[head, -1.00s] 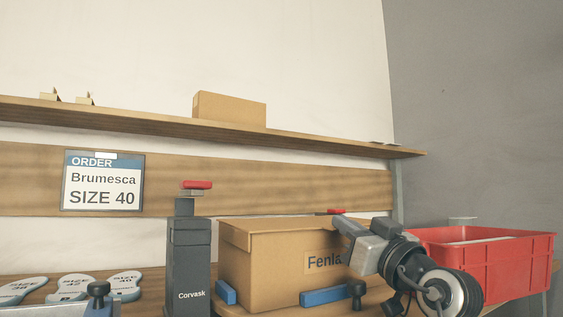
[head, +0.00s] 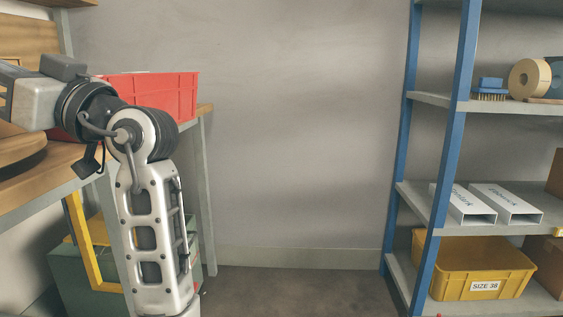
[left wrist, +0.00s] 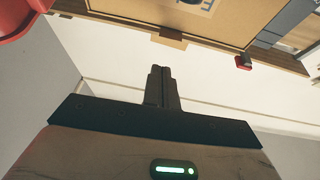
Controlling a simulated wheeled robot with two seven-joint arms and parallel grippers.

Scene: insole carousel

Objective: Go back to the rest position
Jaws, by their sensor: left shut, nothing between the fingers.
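My left gripper (left wrist: 162,88) shows in the left wrist view with its two fingers together and nothing between them. Past it, at the top of that view, is part of the cardboard box (left wrist: 150,20). In the head view my left arm rises at the left, and its wrist points to the left edge. The fingertips are outside that view. The arm hides part of the red crate. My right gripper is in neither view.
The red crate (head: 165,95) stands on the workbench (head: 65,160). A blue-framed shelf unit (head: 445,165) with a yellow bin (head: 460,265) stands at the right. Open floor (head: 295,290) lies between. A red part (left wrist: 22,12) also shows in the left wrist view.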

